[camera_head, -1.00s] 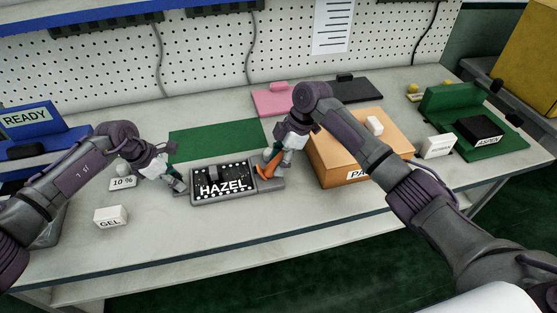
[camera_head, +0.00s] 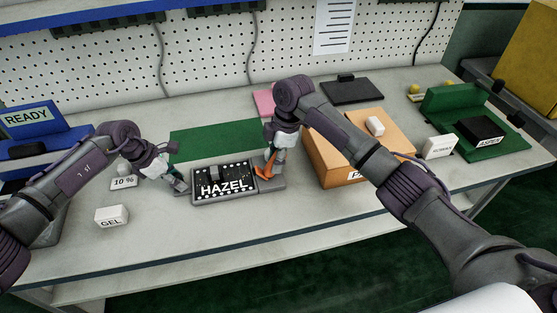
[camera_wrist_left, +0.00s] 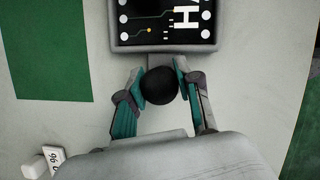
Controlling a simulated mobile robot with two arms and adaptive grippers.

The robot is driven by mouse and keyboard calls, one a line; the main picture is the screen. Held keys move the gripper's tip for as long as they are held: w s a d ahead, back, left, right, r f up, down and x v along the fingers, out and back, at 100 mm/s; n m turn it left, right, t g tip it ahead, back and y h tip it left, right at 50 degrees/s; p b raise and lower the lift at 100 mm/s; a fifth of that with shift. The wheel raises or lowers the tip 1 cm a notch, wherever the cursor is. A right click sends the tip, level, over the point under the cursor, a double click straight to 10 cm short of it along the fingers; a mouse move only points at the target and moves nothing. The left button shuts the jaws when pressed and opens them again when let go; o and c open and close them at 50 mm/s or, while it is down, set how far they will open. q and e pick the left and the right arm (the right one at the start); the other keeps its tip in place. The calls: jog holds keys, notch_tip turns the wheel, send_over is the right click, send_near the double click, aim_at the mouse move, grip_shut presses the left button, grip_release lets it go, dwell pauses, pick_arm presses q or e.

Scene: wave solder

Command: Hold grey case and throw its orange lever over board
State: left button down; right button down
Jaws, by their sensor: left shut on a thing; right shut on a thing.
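The grey case (camera_head: 228,202) lies on the bench with a black board labelled HAZEL (camera_head: 240,185) in it. The board also shows at the top of the left wrist view (camera_wrist_left: 150,20). My left gripper (camera_head: 181,186) is shut at the case's left end; in the left wrist view its fingers close on a black round knob (camera_wrist_left: 159,86) beside the case. The orange lever (camera_head: 266,164) is at the case's right end, tilted. My right gripper (camera_head: 270,158) is shut on the lever from above, its fingertips partly hidden by the lever.
A green mat (camera_head: 215,141) lies behind the case. The orange-brown box (camera_head: 335,181) stands close on the right. A white GEL box (camera_head: 111,216) and a 10 % block (camera_head: 123,183) stand on the left. The bench in front of the case is clear.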

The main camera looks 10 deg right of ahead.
aim_at(267, 167)
jog(key=a+h, duration=0.1)
jog(key=h, duration=0.1)
jog(key=shift+a+r+h, duration=0.25)
jog(key=shift+a+h, duration=0.15)
jog(key=h, duration=0.1)
jog(key=a+h, duration=0.1)
jog(key=shift+a+h, duration=0.25)
jog(key=shift+h, duration=0.15)
jog(key=shift+a+f+h, duration=0.15)
jog(key=shift+a+h, duration=0.35)
jog(key=shift+h, duration=0.5)
jog(key=shift+a+f+h, duration=0.1)
jog(key=shift+a+h, duration=0.4)
jog(key=shift+h, duration=0.5)
jog(key=c, duration=0.8)
grip_release()
jog(key=shift+a+r, duration=0.1)
jog(key=v, duration=0.7)
